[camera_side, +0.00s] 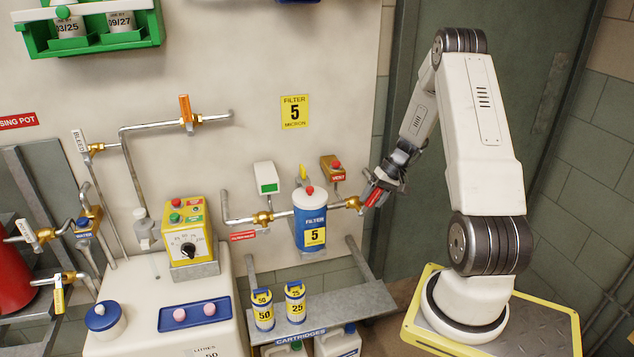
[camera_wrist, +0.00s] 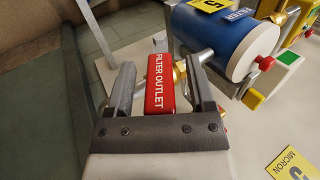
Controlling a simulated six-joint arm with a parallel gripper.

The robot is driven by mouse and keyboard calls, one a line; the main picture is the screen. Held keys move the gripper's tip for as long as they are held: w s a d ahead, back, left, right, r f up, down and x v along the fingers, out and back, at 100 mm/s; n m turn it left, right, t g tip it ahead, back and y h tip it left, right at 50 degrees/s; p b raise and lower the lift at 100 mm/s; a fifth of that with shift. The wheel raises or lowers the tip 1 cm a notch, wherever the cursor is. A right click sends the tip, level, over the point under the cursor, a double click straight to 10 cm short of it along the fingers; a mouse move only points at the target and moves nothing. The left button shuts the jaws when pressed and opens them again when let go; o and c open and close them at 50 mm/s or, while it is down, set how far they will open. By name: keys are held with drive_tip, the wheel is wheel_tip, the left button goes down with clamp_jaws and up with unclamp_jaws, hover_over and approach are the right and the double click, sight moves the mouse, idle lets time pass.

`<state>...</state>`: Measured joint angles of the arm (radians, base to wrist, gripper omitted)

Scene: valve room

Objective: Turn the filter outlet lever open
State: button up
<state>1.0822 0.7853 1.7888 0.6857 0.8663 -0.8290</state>
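The filter outlet lever is red with white lettering "FILTER OUTLET" (camera_wrist: 159,84) in the wrist view. In the side view the red lever (camera_side: 374,197) sits at the brass outlet valve (camera_side: 354,203), right of the blue filter housing (camera_side: 309,229). My gripper (camera_wrist: 161,66) has one finger on each side of the lever, with visible gaps between fingers and lever. It is open around it and does not look clamped. In the side view my gripper (camera_side: 379,185) partly hides the lever. The blue housing with its white cap also shows in the wrist view (camera_wrist: 210,40).
A vent valve with a red handle (camera_side: 331,167) and a white-green box (camera_side: 266,178) are on the wall near the housing. A shelf (camera_side: 345,305) with two cartridges stands below. Inlet pipework (camera_side: 240,220) runs to the left. A green-grey door (camera_side: 410,240) is behind my arm.

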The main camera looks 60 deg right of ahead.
drive_tip(key=shift+s+d+r, duration=0.15)
drive_tip(key=shift+d+r, duration=0.05)
drive_tip(key=shift+r, duration=0.2)
drive_tip(key=r, duration=0.7)
drive_tip(key=shift+s+d+r, duration=0.1)
drive_tip(key=shift+s+d, duration=0.2)
drive_tip(key=shift+s, duration=0.05)
drive_tip(key=shift+r, duration=0.8)
drive_tip(key=c, duration=0.6)
drive_tip(key=shift+w+a+n, duration=0.15)
drive_tip(key=shift+a+n, duration=0.05)
drive_tip(key=shift+n, duration=0.1)
clamp_jaws()
drive_tip(key=w+a+r+n+g+h, duration=0.5)
drive_tip(key=w+a+n+g+h, duration=0.1)
drive_tip(key=n, duration=1.1)
drive_tip(key=shift+w+a+r+g+h, duration=0.15)
drive_tip(key=shift+w+a+g+h, duration=0.25)
drive_tip(key=shift+w+a, duration=0.35)
